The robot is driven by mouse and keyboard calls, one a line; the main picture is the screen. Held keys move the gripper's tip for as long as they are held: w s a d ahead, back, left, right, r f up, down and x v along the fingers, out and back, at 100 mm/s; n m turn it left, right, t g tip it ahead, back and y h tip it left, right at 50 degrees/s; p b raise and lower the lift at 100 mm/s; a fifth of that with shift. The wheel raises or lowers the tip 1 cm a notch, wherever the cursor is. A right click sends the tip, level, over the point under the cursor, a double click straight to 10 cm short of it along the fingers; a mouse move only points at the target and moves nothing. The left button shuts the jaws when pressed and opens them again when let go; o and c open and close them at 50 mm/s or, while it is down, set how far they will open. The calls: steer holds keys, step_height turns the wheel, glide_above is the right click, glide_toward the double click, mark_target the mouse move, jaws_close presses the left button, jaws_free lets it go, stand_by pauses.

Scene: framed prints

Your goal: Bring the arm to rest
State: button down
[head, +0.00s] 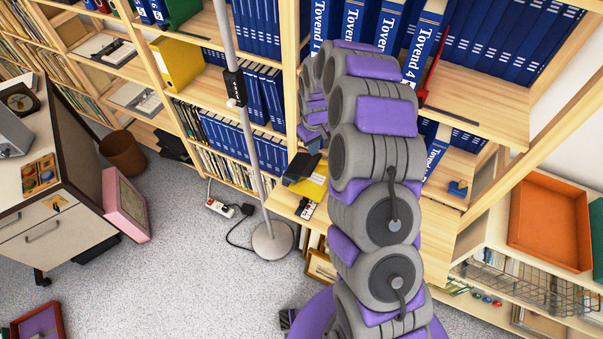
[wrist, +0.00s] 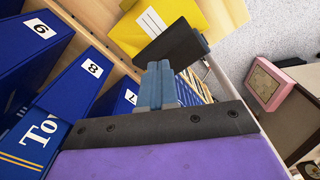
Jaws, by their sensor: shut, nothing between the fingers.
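My arm (head: 385,155) rises in front of the bookshelf in the head view, bends over at the top and comes down on its left side. My gripper (head: 300,168) hangs at the lower end of that bend, small and partly hidden, close to the shelves. The fingers are shut with nothing held.
Blue binders (head: 230,135) fill the wooden shelves around the arm, and several are close on the left in the wrist view (wrist: 75,75). A lamp stand (head: 262,185) rises left of the arm. Carpet at lower left is mostly clear.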

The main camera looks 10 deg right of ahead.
steer(key=shift+r, duration=0.1)
steer(key=s+a+r+m, duration=0.1)
steer(key=s+a+r, duration=0.1)
steer(key=s+r, duration=1.5)
steer(key=s+d+r+m+g, duration=0.1)
steer(key=s+r+m, duration=0.1)
steer(key=s, duration=1)
steer(key=s+d+r+m, duration=0.1)
steer(key=s+r, duration=0.2)
steer(key=s, duration=1)
steer(key=shift+r+m+g, duration=0.35)
steer(key=shift+m+g, duration=0.05)
